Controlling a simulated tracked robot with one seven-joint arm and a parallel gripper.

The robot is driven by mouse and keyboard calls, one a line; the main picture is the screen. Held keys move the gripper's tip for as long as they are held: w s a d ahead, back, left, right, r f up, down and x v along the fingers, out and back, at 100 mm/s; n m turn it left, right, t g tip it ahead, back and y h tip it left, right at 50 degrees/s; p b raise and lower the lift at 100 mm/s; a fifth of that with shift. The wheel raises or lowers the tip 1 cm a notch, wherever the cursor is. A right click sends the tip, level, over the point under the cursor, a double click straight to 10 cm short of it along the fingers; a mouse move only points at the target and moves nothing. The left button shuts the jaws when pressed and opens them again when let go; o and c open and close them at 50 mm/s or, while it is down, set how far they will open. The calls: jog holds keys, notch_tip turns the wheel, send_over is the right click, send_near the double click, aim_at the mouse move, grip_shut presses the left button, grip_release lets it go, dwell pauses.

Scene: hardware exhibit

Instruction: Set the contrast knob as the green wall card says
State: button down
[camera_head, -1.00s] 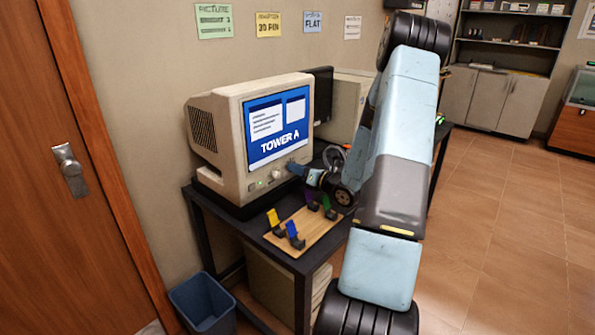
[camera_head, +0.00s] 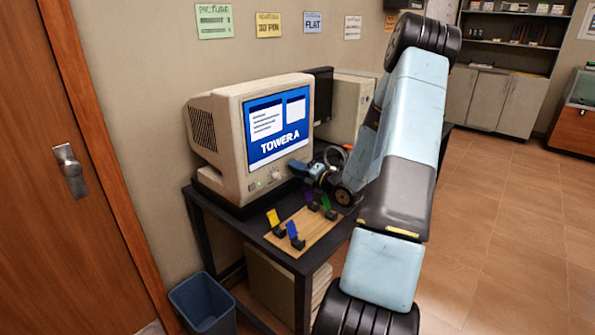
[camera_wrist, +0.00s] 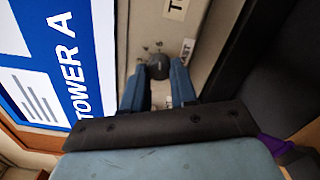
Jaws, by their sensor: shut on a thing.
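The contrast knob (camera_wrist: 158,66) is a dark round knob on the beige monitor front, with tick marks and a label ending "AST" beside it. My gripper (camera_wrist: 157,72) is shut on it, one blue finger on each side. In the head view my gripper (camera_head: 297,168) is at the lower right of the monitor (camera_head: 222,150) front and hides the knob. The screen (camera_head: 277,127) reads "TOWER A". The green wall card (camera_head: 214,20) is headed "PICTURE"; its smaller lines are too small to read. The knob's pointer setting cannot be told.
A wooden board (camera_head: 320,225) with several coloured clips lies on the black table, below my gripper. Yellow (camera_head: 268,25), blue (camera_head: 312,22) and white cards hang beside the green one. A beige computer case (camera_head: 347,100) stands behind. Open floor lies to the right.

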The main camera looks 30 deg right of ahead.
jog(key=shift+d+f, duration=0.1)
jog(key=shift+d, duration=0.1)
dwell(0.4)
jog(key=c, duration=0.9)
grip_release()
jog(key=shift+a, duration=0.1)
